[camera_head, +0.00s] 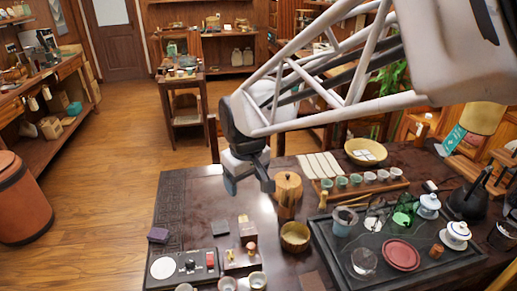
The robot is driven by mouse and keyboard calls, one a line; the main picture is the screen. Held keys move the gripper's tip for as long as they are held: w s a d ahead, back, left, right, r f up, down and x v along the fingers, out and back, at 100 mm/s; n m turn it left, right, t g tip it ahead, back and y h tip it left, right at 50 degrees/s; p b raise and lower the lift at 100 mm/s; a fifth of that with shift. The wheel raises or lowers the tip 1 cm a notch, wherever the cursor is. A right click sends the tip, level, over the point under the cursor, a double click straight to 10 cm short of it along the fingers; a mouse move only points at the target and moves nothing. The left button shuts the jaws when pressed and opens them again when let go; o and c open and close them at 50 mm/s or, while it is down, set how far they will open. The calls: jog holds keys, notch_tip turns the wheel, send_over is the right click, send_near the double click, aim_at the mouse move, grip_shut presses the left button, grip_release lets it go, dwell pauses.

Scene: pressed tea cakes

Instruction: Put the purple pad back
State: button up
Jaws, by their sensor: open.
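The purple pad (158,235) is a small dark purple block. It lies on the dark table near its left edge, just behind a dark flat tray (214,274). My gripper (249,184) is open and points down above the table. It is to the right of the pad and farther back, well apart from it. I see nothing between its fingers. The tray carries a white disc (163,268), a small red block (210,260) and a dark knobbed piece.
A wooden canister (289,188), a brass bowl (295,236) and a crowded tea tray (329,259) stand farther right. The table's back left is clear.

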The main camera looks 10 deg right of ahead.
jog(key=s+d+r+m, duration=0.1)
jog(key=s+d+m, duration=0.1)
jog(key=s+d, duration=0.3)
jog(key=s+d+r+m+t, duration=0.1)
jog(key=s+d+m, duration=0.2)
jog(key=s, duration=0.9)
jog(key=shift+d, duration=1.05)
jog(key=shift+c, duration=0.2)
